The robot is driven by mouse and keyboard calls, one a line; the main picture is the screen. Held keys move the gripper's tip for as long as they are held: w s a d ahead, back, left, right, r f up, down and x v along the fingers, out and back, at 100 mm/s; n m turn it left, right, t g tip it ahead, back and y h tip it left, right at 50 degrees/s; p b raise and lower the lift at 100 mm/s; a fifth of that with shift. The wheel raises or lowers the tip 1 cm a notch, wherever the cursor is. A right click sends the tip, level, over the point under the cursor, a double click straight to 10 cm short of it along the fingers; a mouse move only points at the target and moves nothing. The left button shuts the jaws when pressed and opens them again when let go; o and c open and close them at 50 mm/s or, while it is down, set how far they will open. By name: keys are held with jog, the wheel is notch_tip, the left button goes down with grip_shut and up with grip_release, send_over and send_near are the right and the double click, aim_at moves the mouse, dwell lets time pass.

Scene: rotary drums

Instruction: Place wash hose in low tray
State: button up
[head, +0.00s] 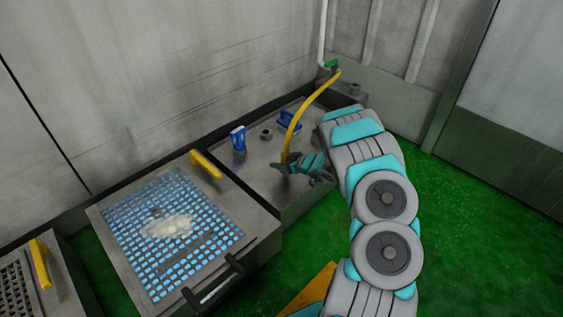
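The wash hose (295,122) is yellow. It curves down from a green fitting on a white wall pipe to the metal sink unit at the back. My gripper (284,166) is at the lower end of the hose, just above the unit's steel surface, and appears shut on it. The fingers are small and partly merged with the hose end. The low tray is probably the shallow steel top (258,178) of this unit, under my gripper; its inner depth is hard to tell.
A blue-and-white bottle (238,138), a small grey ring (266,133) and a dark blue object (288,121) stand on the unit. A blue-lit grate (180,262) with white residue and a yellow handle (206,164) is at left. Green floor (470,240) is open at right.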

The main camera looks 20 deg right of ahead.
dwell(0.3)
jog(key=shift+s+r, duration=0.1)
jog(key=shift+r, duration=0.1)
jog(key=p+v, duration=0.2)
jog(key=v, duration=1)
jog(key=d+r+m+g+h, duration=0.1)
jog(key=d+r+g+h, duration=0.1)
jog(key=d+r+h, duration=0.65)
jog(key=s+a+r+m+g+h, duration=0.2)
jog(key=s+a+r+m+g, duration=0.15)
jog(key=s+r, duration=0.65)
jog(key=s+a+r+g+y, duration=0.2)
jog(key=s+a+g+y, duration=0.1)
jog(key=s+a, duration=1.1)
jog(key=s+a+r+g+y, duration=0.2)
jog(key=s+a+g+y, duration=0.1)
jog(key=s+a, duration=1.2)
jog(key=s+g, duration=0.1)
jog(key=s, duration=0.3)
jog(key=shift+r+g, duration=0.35)
